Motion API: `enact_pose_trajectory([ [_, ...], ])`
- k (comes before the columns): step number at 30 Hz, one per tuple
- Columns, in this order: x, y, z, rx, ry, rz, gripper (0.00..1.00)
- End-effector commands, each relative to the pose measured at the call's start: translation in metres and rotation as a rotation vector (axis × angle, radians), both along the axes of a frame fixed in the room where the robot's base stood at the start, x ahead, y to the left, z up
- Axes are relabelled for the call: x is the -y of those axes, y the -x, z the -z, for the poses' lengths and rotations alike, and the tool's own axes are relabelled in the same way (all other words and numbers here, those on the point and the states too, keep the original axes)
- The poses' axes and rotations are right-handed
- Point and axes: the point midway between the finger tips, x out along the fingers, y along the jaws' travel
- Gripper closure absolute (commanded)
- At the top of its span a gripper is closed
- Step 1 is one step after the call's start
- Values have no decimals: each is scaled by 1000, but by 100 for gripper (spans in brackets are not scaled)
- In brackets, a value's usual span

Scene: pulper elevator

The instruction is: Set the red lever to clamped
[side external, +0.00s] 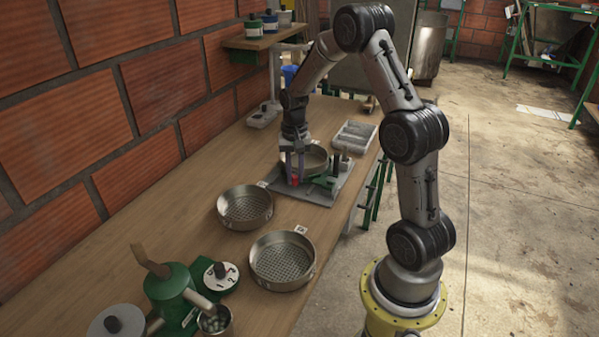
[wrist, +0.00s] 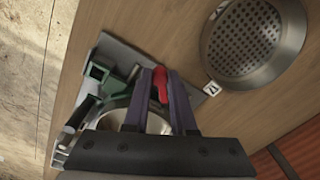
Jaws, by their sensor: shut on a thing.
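The red lever (wrist: 160,82) sits between the two purple fingers of my gripper (wrist: 161,92) in the wrist view. My gripper (side external: 295,168) is shut on it, pointing down over the fixture at the far part of the bench. In the side view only a small red bit of the lever (side external: 295,181) shows low at the fingers. The fixture has a grey base plate (side external: 312,196) and green parts (side external: 328,183). A round metal pan (side external: 318,156) sits on it, partly hidden behind my gripper. The frames do not show clearly which setting the lever is at.
Two perforated metal pans (side external: 245,207) (side external: 283,261) stand on the wooden bench (side external: 150,208) nearer the camera. A green machine (side external: 172,290) stands at the front. A grey tray (side external: 355,137) lies beyond the fixture. A brick wall (side external: 80,125) borders the left side.

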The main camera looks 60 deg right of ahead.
Motion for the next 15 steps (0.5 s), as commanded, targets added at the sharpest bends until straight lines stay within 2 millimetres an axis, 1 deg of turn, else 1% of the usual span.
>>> enact_pose_trajectory([
  [9, -8, -15, -1, 4, 3, 299, 100],
  [15, -11, -24, -2, 5, 2, 468, 100],
])
